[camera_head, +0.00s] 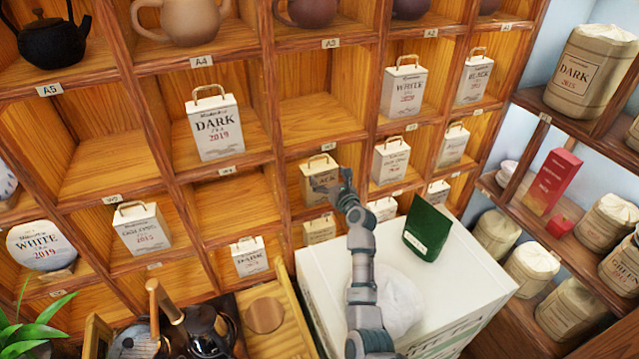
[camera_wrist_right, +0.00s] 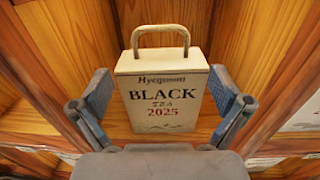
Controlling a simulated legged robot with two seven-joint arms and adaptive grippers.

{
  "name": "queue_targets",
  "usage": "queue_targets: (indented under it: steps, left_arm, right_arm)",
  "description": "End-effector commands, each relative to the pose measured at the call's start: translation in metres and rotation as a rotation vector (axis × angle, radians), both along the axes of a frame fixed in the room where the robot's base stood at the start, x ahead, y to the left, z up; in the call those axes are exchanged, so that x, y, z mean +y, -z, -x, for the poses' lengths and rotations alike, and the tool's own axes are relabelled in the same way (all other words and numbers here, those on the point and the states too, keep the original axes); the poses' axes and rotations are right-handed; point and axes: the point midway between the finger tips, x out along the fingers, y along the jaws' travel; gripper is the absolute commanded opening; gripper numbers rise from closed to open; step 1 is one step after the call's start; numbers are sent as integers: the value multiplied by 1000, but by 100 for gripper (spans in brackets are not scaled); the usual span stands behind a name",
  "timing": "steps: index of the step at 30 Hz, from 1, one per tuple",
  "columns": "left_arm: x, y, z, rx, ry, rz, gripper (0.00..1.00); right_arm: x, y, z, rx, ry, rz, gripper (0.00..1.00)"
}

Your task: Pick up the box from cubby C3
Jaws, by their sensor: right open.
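A cream box with a handle and the print "BLACK TEA 2025" (camera_wrist_right: 163,98) stands upright in a wooden cubby in the right wrist view. In the head view this box (camera_head: 319,165) is in the middle cubby in the column below A3, partly hidden behind my right gripper. My right gripper (camera_head: 330,184) is in front of that cubby. In the right wrist view its two fingers are spread, one on each side of the box, with nothing held. I cannot tell how deep the fingers reach beside the box. The cubby's own label is not readable. My left gripper is not in view.
A boxed tea (camera_head: 391,158) stands in the cubby to the right; the cubby above is empty.

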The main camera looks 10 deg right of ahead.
Motion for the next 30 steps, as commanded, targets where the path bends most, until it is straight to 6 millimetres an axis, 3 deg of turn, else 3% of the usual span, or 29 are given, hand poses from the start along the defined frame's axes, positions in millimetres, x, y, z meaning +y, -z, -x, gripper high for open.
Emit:
queue_targets:
  steps: [7,18,29,30]
  left_arm:
    - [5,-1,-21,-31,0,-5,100]
    - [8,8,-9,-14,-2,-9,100]
    - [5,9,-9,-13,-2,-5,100]
    - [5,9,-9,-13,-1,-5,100]
  right_arm:
    - [0,-1,-13,0,1,1,100]
    - [7,-2,-55,0,0,-2,100]
    - [10,-4,-60,0,1,-1,100]
    - [10,-4,-60,0,1,-1,90]
